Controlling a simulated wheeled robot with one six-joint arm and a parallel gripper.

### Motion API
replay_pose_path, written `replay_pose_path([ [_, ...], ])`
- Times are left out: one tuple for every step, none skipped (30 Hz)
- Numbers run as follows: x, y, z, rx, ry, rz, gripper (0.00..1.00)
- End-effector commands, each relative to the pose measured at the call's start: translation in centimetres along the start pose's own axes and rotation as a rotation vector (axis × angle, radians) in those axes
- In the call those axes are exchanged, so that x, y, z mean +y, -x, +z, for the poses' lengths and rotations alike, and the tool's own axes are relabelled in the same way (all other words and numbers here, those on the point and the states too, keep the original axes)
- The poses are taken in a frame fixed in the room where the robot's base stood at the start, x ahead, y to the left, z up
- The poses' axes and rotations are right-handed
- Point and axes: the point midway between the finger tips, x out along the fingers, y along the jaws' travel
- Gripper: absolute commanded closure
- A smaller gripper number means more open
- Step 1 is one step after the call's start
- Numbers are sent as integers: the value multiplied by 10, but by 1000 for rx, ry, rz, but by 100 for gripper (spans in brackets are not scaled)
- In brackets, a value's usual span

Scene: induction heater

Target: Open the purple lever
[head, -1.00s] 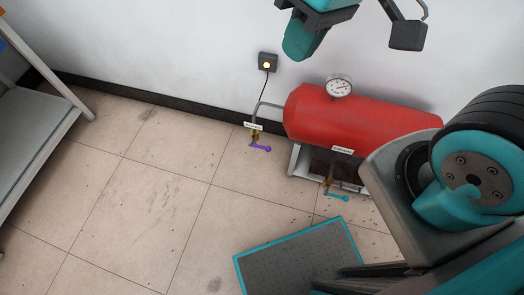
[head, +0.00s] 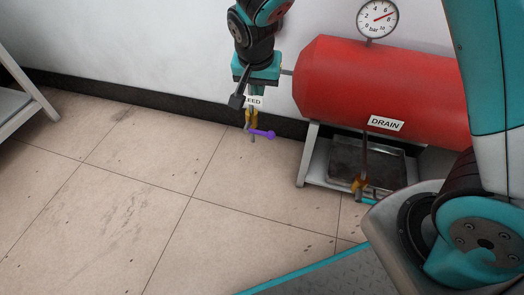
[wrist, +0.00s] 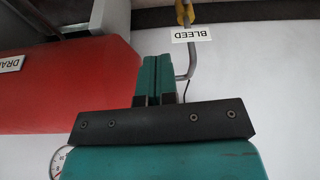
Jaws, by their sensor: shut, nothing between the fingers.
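The purple lever (head: 263,133) is on a brass valve (head: 251,118) at the lower end of the bleed pipe, left of the red tank. It points right, roughly level, in the head view. My gripper (head: 256,85) is above the valve and covers part of the BLEED label (head: 255,101). In the wrist view my gripper (wrist: 158,62) has its teal fingers together and empty, beside the bent pipe (wrist: 190,62) and below the BLEED label (wrist: 191,35). Part of the yellow valve (wrist: 185,12) shows at the top edge there. The lever is not visible in the wrist view.
The red tank (head: 375,85) with a gauge (head: 377,18) stands right of my gripper, against the wall. A teal drain lever (head: 368,200) sits lower right, by a metal tray (head: 385,160). Floor left of the valve is clear. A grey rack (head: 25,95) stands far left.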

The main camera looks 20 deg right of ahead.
Motion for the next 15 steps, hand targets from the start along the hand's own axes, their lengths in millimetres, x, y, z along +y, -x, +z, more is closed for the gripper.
replay_pose_path([
  [-3, -38, 6, 17, -24, 12, 100],
  [-4, -47, 6, 26, -37, 18, 100],
  [-5, -58, 6, 38, -55, 25, 100],
  [-6, -64, 6, 45, -64, 28, 100],
  [-6, -70, 6, 52, -73, 32, 100],
  [-6, -76, 6, 60, -84, 36, 100],
  [-7, -78, 6, 64, -90, 38, 100],
  [-7, -80, 6, 68, -94, 39, 100],
  [-8, -82, 5, 71, -98, 40, 100],
  [-8, -82, 5, 72, -100, 40, 100],
  [-8, -82, 4, 73, -102, 41, 100],
  [-8, -82, 4, 74, -103, 41, 100],
  [-8, -81, 4, 74, -103, 41, 100],
  [-8, -81, 4, 73, -103, 41, 100],
  [-8, -80, 4, 73, -102, 42, 100],
])
